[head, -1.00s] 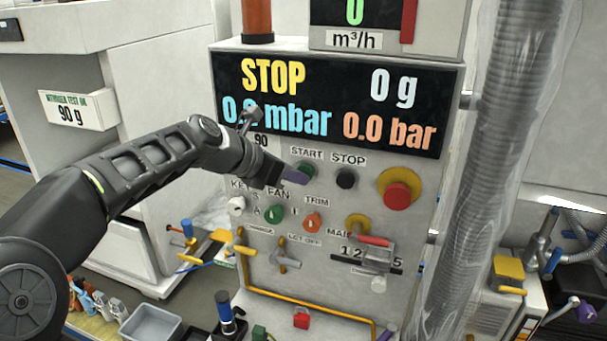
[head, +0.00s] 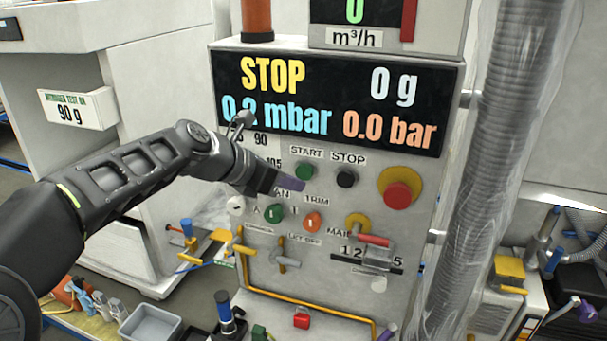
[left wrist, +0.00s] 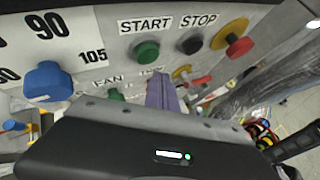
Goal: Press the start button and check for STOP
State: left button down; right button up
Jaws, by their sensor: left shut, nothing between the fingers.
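The green START button (head: 305,171) sits on the grey panel under its label, left of the black STOP button (head: 346,177). The display (head: 335,100) above reads STOP in yellow, 0 g, a blue mbar value and 0.0 bar. My left gripper (head: 297,184) is shut and empty, its purple fingertips just below and left of the START button, which is fully visible. In the left wrist view the fingertips (left wrist: 164,93) are below the START button (left wrist: 146,51), with a visible gap in the picture. Whether they touch the panel I cannot tell.
A red emergency knob on yellow (head: 398,193) is right of STOP. Below are the green FAN (head: 274,214) and orange TRIM (head: 313,222) knobs and a red-handled lever (head: 373,240). A wrapped duct (head: 490,160) stands to the right.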

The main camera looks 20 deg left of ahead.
pick_arm(q)
jog(key=s, duration=0.3)
jog(key=shift+s+d, duration=0.1)
jog(key=shift+s, duration=0.25)
dwell(0.7)
